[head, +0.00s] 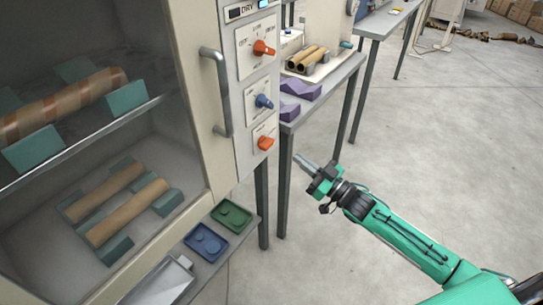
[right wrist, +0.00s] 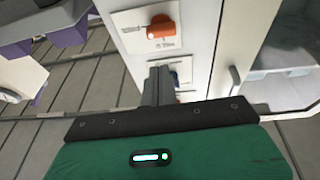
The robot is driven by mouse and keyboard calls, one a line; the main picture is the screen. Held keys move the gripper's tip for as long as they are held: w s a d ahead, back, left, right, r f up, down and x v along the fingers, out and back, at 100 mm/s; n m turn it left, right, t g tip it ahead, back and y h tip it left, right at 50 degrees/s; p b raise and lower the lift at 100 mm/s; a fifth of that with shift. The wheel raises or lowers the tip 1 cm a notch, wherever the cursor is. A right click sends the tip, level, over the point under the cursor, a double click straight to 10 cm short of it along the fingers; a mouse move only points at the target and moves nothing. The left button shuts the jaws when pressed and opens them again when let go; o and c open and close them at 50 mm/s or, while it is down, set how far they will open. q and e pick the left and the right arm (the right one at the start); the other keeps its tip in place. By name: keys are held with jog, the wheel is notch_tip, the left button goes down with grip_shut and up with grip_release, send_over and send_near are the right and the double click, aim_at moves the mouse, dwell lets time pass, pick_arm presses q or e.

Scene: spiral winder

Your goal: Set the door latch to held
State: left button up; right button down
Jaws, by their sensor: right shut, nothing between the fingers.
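The tall control panel (head: 257,85) beside the cabinet door carries an orange knob (head: 263,48) at the top, a blue knob (head: 264,101) in the middle and a lower orange knob (head: 265,143). Their labels are too small to read, so I cannot tell which is the door latch. My right gripper (head: 304,163) is shut and empty, to the right of and slightly below the lower knob, apart from the panel. In the right wrist view, its fingers (right wrist: 157,86) hide part of the panel; an orange knob (right wrist: 160,27) shows above them. My left gripper is not in view.
The cabinet door is glazed, with a grey handle (head: 215,91); rolls lie on blocks behind it. A shelf below holds a green tray (head: 231,215) and a blue tray (head: 206,242). A table (head: 320,90) with purple blocks stands behind my gripper.

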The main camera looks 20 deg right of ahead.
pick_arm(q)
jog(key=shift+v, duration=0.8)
pick_arm(e)
jog(key=r, duration=0.1)
jog(key=s+a+r+y, duration=0.1)
jog(key=r, duration=0.1)
jog(key=shift+a+n+y, duration=0.15)
jog(key=shift+n+y, duration=0.15)
jog(key=shift+n, duration=0.1)
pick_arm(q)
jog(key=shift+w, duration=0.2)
pick_arm(e)
jog(key=shift+w, duration=0.15)
notch_tip(320, 180, up, 3)
send_over(266, 144)
jog(key=s, duration=0.2)
jog(key=shift+d+r+p, duration=0.2)
jog(key=shift+d+p, duration=0.15)
notch_tip(266, 144, down, 3)
jog(key=shift+s+f, duration=0.1)
jog(key=shift+d+f, duration=0.1)
jog(key=shift+f, duration=0.45)
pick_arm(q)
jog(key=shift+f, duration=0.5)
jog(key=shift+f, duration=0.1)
pick_arm(e)
jog(key=shift+g, duration=0.3)
